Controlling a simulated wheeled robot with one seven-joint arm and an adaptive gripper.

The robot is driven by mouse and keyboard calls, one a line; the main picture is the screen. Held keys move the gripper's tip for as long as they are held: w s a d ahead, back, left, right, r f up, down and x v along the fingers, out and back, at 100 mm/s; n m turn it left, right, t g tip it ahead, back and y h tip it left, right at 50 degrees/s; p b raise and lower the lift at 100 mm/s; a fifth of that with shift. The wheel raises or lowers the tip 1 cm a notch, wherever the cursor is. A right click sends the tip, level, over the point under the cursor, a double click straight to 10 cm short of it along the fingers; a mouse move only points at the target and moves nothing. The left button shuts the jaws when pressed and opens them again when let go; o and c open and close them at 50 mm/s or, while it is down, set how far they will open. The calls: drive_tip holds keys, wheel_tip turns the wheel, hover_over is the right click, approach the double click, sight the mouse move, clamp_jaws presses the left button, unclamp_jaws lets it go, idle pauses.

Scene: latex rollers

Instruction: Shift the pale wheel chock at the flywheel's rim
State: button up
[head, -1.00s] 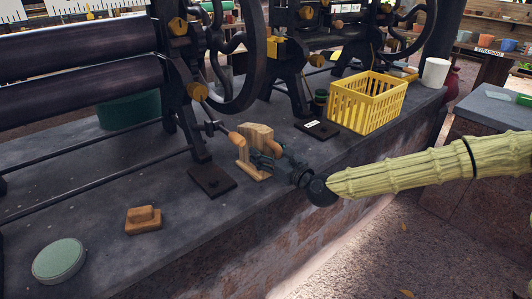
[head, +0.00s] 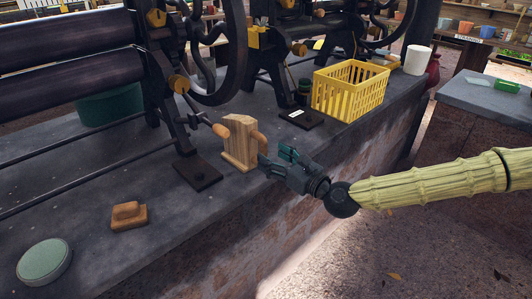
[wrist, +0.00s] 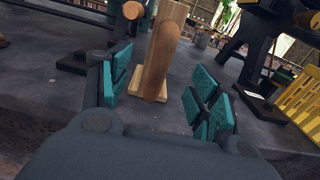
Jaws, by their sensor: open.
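The pale wooden wheel chock (head: 236,148) stands upright on the grey bench, below the dark flywheel (head: 239,60). Nothing is held. Whether the chock touches the flywheel's rim is unclear.
A dark plate (head: 197,174) lies left of the chock. A small wooden block (head: 128,216) and a round green-topped item (head: 44,261) lie farther left. A yellow basket (head: 348,92) stands to the right. The bench's front edge drops off near my arm.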

drive_tip(key=shift+v, duration=0.95)
drive_tip(key=shift+a, duration=0.1)
drive_tip(key=s+a+f+n+g+p, duration=0.1)
drive_tip(key=s+a+f+n+g, duration=0.1)
drive_tip(key=s+f+n, duration=0.3)
drive_tip(key=s+a+f+g+h+p, duration=0.1)
drive_tip(key=s+a+f+g, duration=0.15)
drive_tip(key=f, duration=0.35)
drive_tip(key=s+a+f+n+g+p, duration=0.1)
drive_tip(key=s+a+f+n+g, duration=0.1)
drive_tip(key=s+a+f+n, duration=0.3)
drive_tip(key=s+d+f+n+g+h+p, duration=0.1)
drive_tip(key=s+d+f+n+g+h, duration=0.15)
drive_tip(key=s+f, duration=0.35)
drive_tip(key=s+d+f+n+g+h+p, duration=0.1)
drive_tip(key=s+d+f+n+p, duration=0.15)
drive_tip(key=s+f, duration=0.35)
drive_tip(key=s+d+f+n+g+h+p, duration=0.3)
drive_tip(key=s+d+f+n+g+h, duration=0.1)
drive_tip(key=s+d+n, duration=0.9)
drive_tip(key=shift+s+d+f+h, duration=0.45)
drive_tip(key=shift+s+d+h, duration=0.65)
drive_tip(key=shift+d, duration=1.1)
drive_tip(key=shift+w, duration=0.2)
